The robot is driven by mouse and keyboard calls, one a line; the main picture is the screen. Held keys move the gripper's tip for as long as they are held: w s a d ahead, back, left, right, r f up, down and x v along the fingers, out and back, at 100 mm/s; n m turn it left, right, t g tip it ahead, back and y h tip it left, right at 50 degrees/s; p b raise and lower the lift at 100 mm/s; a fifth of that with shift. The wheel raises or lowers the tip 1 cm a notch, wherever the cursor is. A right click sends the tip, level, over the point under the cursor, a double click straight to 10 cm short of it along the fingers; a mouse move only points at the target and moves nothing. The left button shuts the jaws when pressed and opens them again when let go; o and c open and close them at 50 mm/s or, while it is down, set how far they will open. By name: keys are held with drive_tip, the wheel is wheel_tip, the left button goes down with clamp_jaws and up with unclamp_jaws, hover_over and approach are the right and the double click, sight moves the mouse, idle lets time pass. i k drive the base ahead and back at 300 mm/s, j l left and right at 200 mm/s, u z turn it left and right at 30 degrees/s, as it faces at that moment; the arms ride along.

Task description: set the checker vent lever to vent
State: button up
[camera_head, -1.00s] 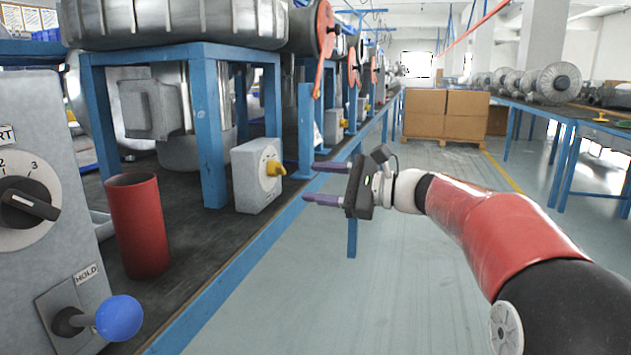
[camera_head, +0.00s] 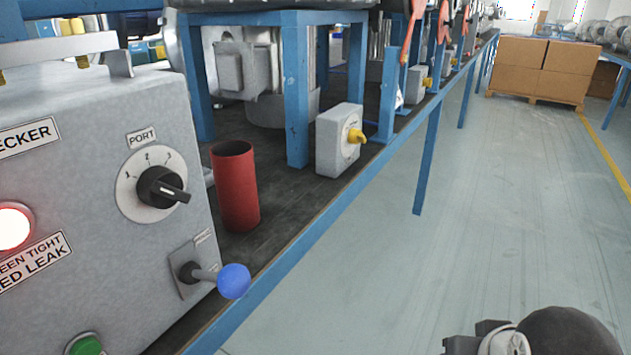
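The checker (camera_head: 95,110) is a grey box at the left. Its vent lever (camera_head: 208,275) sits on a small plate low at the right of the front panel. The lever has a dark pivot and a blue ball knob (camera_head: 234,281), and it points right and slightly down, out from the panel. A small label (camera_head: 203,237) above it is too small to read now. My gripper's body (camera_head: 478,338) shows only partly at the bottom edge, right of and apart from the lever. Its fingers are out of the frame, so I cannot tell their opening.
A port dial (camera_head: 160,187), a lit red lamp (camera_head: 14,228) and a green button (camera_head: 86,345) are on the panel. A red cylinder (camera_head: 236,190) stands just behind the checker. A grey switch box (camera_head: 338,140) is farther along the blue-edged bench.

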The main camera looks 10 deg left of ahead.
sight(233, 281)
drive_tip(key=k+u, duration=0.1)
drive_tip(key=u, duration=0.35)
drive_tip(key=k+j+u, duration=0.1)
drive_tip(key=u, duration=0.3)
drive_tip(key=k+j+u, duration=0.1)
drive_tip(key=u, duration=0.35)
